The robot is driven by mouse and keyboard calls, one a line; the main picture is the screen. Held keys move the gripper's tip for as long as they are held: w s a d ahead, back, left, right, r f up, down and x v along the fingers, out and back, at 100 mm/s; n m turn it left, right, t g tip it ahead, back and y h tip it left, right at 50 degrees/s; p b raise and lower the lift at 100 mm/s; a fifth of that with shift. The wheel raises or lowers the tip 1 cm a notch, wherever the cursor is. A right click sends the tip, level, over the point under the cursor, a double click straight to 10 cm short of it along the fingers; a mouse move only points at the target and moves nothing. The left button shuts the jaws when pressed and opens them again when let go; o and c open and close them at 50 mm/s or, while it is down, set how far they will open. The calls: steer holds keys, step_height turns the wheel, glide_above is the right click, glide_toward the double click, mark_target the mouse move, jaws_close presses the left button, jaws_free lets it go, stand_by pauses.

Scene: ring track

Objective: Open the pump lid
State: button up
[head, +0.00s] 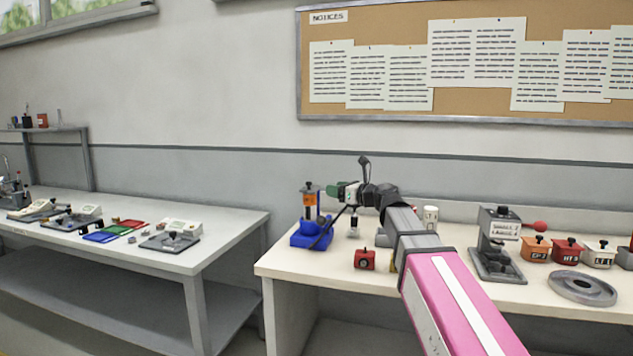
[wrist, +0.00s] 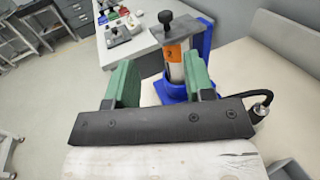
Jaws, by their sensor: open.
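The pump is an upright cylinder with an orange label (head: 310,199) in a blue base (head: 311,236), at the left end of the near bench. Its dark lid with a black knob (head: 309,187) sits flat on top. In the wrist view the lid (wrist: 182,30), black knob (wrist: 166,19), orange label (wrist: 173,52) and blue base (wrist: 172,90) show beyond my fingers. My gripper (head: 337,191) is just right of the pump in the head view, at about lid height. Its green fingers (wrist: 159,65) are apart, with nothing held between them.
A red box (head: 365,260) and a small knobbed item (head: 353,223) stand right of the pump. A grey press (head: 497,245), several labelled boxes (head: 536,250) and a grey ring (head: 582,288) stand further right. Another bench (head: 225,225) is at left, across a gap.

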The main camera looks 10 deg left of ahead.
mark_target(313, 190)
steer(key=x, duration=1.1)
steer(key=shift+w, duration=0.4)
steer(key=shift+d, duration=0.1)
jaws_close()
